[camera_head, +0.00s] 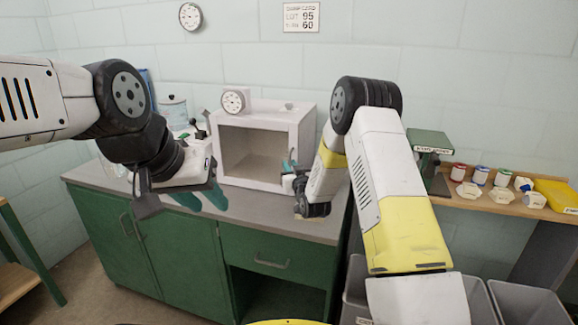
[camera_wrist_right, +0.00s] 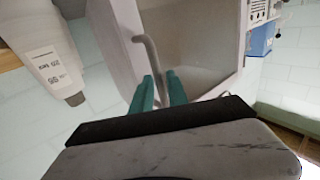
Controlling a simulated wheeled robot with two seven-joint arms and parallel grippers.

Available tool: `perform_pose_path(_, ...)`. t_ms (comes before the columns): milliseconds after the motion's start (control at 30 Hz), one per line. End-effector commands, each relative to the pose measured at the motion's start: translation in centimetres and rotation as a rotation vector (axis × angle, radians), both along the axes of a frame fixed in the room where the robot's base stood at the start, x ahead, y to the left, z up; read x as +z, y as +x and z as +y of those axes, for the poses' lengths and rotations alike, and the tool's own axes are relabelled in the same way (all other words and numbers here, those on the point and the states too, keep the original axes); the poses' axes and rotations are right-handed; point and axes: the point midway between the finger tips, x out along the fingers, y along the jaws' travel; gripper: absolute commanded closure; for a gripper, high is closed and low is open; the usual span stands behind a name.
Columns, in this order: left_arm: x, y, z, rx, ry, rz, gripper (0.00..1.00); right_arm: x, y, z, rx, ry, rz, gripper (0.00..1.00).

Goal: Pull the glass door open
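The white box-shaped cabinet (camera_head: 304,134) stands on the counter, its beige inside visible through the front. The clear glass is hard to make out, and I cannot tell whether the door is slightly ajar. In the right wrist view a bent grey handle (camera_wrist_right: 149,52) stands out at the cabinet's front edge. My right gripper (camera_wrist_right: 160,82) has its teal fingers close on both sides of this handle, shut on it. In the head view my right gripper (camera_head: 290,163) is at the cabinet's right front edge. My left gripper (camera_head: 203,205) is open and empty, its fingers spread above the counter at left.
A dial (camera_head: 235,101) sits on the cabinet's top. The grey counter (camera_head: 275,202) tops green cupboards (camera_head: 180,260). A shelf (camera_head: 510,207) with small jars and grey bins (camera_head: 518,302) is at right.

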Motion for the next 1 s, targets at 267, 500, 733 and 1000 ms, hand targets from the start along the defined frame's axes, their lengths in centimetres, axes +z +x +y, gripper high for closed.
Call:
perform_pose_path(267,0.00,0.00,0.00,0.000,0.000,0.000,0.64,-0.04,0.78,0.22,0.000,0.000,0.002,0.80)
perform_pose_path(500,0.01,-0.01,0.00,0.000,0.000,0.000,0.64,-0.02,0.76,0.21,0.000,0.001,0.001,1.00)
perform_pose_path(733,0.01,-0.01,0.00,0.000,0.000,0.000,0.64,0.00,0.75,0.21,0.000,0.001,0.001,1.00)
perform_pose_path(1000,0.00,0.00,0.00,0.000,0.000,0.000,0.64,0.02,0.75,0.21,0.000,0.001,0.000,1.00)
